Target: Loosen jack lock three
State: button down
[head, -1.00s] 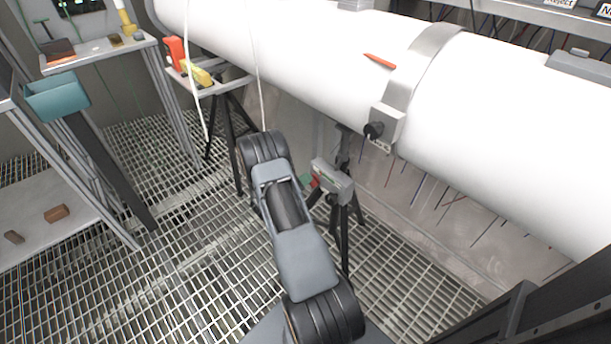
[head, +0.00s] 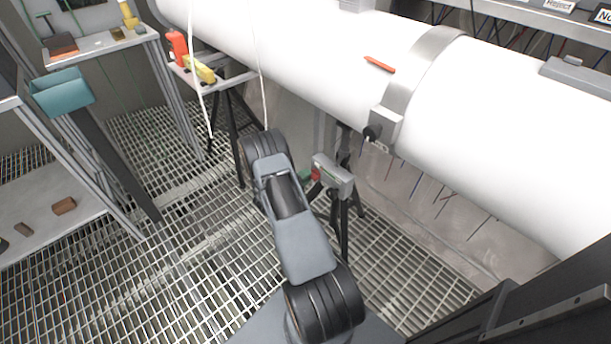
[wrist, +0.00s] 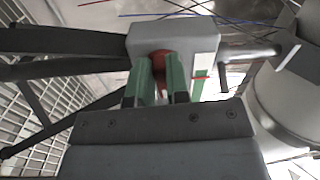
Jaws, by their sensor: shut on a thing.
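The jack lock is a red knob (wrist: 160,62) on the face of a grey jack head (wrist: 186,37). In the head view the jack head (head: 334,174) sits on a black tripod stand beside the white pipe, with the red knob (head: 316,173) on its left side. My gripper (wrist: 160,78) has green fingers and is shut on the red knob, one finger on each side. In the head view only a bit of green of my gripper (head: 305,176) shows past my arm. The fingers partly hide the knob. I see no number on this jack.
The white pipe (head: 480,110) with a grey clamp (head: 423,70) runs above and right of the jack. An orange-red tool (head: 379,65) lies on it. Dark tripod legs (wrist: 70,68) are close left of my gripper. Open grating floor (head: 180,260) lies to the left.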

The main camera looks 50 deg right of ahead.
jog(key=shift+f, duration=0.1)
dwell(0.5)
jog(key=c, duration=1.1)
grip_release()
jog(key=w+a+p, duration=0.1)
jog(key=a, duration=1.3)
jog(key=shift+d, duration=0.1)
